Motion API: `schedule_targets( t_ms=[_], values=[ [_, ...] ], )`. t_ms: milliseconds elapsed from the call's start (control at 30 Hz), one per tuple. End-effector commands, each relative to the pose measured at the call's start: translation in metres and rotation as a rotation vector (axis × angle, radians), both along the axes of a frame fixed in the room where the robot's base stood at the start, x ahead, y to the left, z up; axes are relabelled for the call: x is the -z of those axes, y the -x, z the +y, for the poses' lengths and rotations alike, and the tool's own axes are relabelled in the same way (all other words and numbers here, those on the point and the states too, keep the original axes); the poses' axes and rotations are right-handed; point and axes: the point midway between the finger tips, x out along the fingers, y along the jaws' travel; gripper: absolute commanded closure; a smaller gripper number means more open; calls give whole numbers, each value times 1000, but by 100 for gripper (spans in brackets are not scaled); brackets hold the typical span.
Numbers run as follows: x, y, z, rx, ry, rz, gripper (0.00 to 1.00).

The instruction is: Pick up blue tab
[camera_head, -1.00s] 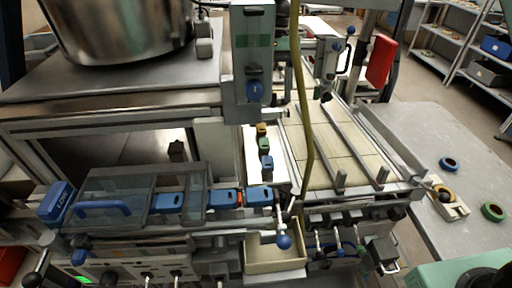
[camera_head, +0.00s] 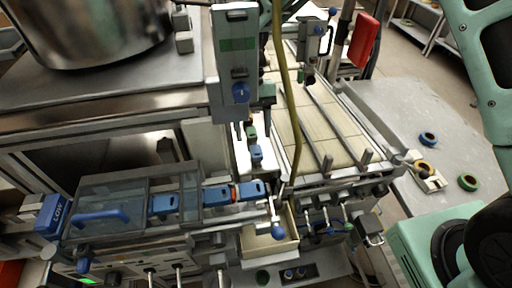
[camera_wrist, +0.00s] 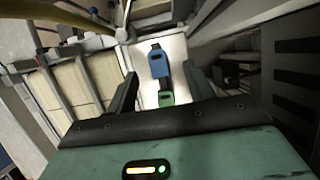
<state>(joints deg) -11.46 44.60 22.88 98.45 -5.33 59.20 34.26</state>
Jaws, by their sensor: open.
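A small blue tab (camera_head: 256,153) stands on the white strip in the middle of the head view, in front of a green tab (camera_head: 251,131). In the wrist view the blue tab (camera_wrist: 159,63) shows between and a little beyond my fingers, with the green tab (camera_wrist: 166,98) closer to the gripper body. My gripper (camera_wrist: 161,72) is open, with one dark finger on each side of the tabs and nothing held. Whether the fingers are at the tabs' height cannot be told. My gripper is outside the head view.
More blue pieces (camera_head: 250,188) sit in a row along the clear-covered track at left. A yellow hose (camera_head: 284,80) hangs right beside the white strip. A grey control box (camera_head: 235,65) stands behind it. Tape reels (camera_head: 467,182) lie on the grey table at right.

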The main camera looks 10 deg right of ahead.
Motion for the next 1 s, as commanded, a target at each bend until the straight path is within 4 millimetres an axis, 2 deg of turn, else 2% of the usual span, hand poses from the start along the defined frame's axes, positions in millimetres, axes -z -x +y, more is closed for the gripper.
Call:
schedule_targets(
  t_ms=[133, 400, 667, 700, 867, 1000],
  values=[
    [10, 5, -3, 1, 1, 5, 47],
    [44, 16, -6, 0, 1, 3, 47],
    [50, 17, -5, 0, 0, 0, 47],
    [50, 17, -5, 0, 0, 1, 50],
    [50, 17, -5, 0, 0, 0, 95],
    [49, 17, -5, 0, 0, 0, 95]
  ],
)
